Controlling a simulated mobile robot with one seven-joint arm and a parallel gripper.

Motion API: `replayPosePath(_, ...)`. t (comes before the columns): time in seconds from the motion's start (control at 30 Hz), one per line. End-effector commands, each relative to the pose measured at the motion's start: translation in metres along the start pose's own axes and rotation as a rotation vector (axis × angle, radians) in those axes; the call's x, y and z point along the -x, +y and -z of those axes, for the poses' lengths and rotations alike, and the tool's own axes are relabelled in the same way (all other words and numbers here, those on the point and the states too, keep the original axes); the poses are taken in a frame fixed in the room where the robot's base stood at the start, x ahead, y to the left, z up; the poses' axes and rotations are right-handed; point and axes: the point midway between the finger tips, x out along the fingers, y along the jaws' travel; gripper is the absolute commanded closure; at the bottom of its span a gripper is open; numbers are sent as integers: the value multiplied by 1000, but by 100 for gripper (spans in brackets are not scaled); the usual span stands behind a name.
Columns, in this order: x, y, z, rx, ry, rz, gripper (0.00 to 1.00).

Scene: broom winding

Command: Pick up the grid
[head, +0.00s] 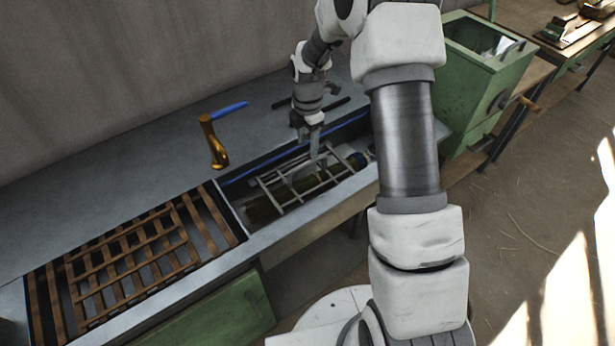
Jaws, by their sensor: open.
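A light grey metal grid (268,187) of thin crossing bars lies over the right sink basin. It sits slightly askew, with dark green bottle-like shapes showing beneath it. My gripper (314,153) points down over the grid's far right part, its fingertips close to the bars. It is open, and nothing shows between its fingers. I cannot tell whether the fingertips touch the grid. A brown slatted grid (133,262) lies over the left basin, away from my gripper.
A brass tap (213,145) with a blue lever stands behind the basins. A dark rod (335,104) lies on the counter behind my gripper. A green machine (482,80) with a crank stands at the right. The counter (110,205) at the left is clear.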

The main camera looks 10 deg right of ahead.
Motion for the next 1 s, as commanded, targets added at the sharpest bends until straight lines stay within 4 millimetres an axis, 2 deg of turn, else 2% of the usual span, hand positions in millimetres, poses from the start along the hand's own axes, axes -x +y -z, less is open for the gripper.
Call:
replayPosePath(0.1, -19, 0, 0, 0, 0, 2, 43)
replayPosePath(0.37, -37, 0, 0, 1, -1, 1, 43)
replayPosePath(0.6, -72, 0, 1, 0, -1, 1, 43)
replayPosePath(0.7, -79, 0, 1, -1, -1, 0, 43)
replayPosePath(0.93, -80, 0, 0, -1, -1, -2, 43)
replayPosePath(1.0, -79, 0, 0, -1, -1, -1, 55)
